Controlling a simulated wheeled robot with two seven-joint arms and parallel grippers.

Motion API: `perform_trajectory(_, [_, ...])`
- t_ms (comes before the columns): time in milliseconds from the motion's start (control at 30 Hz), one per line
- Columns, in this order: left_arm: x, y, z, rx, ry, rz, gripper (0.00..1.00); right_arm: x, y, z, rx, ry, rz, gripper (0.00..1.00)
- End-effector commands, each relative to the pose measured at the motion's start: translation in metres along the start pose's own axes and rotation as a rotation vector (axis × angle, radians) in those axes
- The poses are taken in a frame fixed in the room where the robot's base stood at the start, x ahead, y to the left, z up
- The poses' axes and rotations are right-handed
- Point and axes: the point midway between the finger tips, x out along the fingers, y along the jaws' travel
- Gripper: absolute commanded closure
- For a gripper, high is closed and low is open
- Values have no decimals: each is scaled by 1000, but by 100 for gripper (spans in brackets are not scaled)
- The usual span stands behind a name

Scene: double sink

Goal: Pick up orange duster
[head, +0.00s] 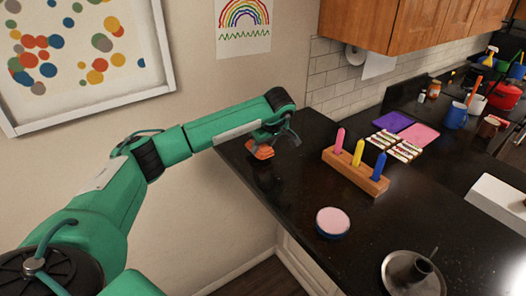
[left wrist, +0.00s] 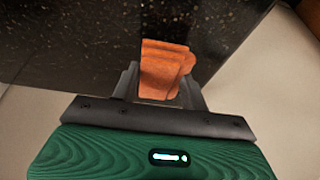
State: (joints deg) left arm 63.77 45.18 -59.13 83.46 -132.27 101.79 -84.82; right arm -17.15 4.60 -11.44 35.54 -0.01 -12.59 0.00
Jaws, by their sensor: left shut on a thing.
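The orange duster (head: 261,152) is at my left gripper (head: 272,145), near the left edge of the dark counter. In the left wrist view the orange duster (left wrist: 164,68) sits between the two fingers of my left gripper (left wrist: 158,85), which is shut on it. The dark counter lies behind the duster in that view. I cannot tell whether the duster touches the counter. My right gripper is in neither view.
A wooden block with pink, yellow and blue pegs (head: 356,172) stands right of the gripper. A round pink-topped tin (head: 332,222) and a metal dish (head: 412,274) lie nearer. Pink and purple mats (head: 419,136) lie behind. The dark counter (head: 300,185) is clear around the duster.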

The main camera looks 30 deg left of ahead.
Motion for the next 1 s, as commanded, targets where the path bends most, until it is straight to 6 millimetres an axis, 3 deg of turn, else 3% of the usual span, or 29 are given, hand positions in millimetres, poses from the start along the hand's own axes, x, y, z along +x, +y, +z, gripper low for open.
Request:
perform_trajectory(300, [-76,1,-31,-3,3,8,77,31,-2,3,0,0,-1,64])
perform_trajectory(500, [-124,0,-52,-2,3,4,77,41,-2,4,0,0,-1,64])
perform_trajectory(700, [-152,0,-63,0,2,2,77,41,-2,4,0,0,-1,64])
perform_trajectory(1000, [-166,0,-69,0,1,1,77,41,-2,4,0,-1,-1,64])
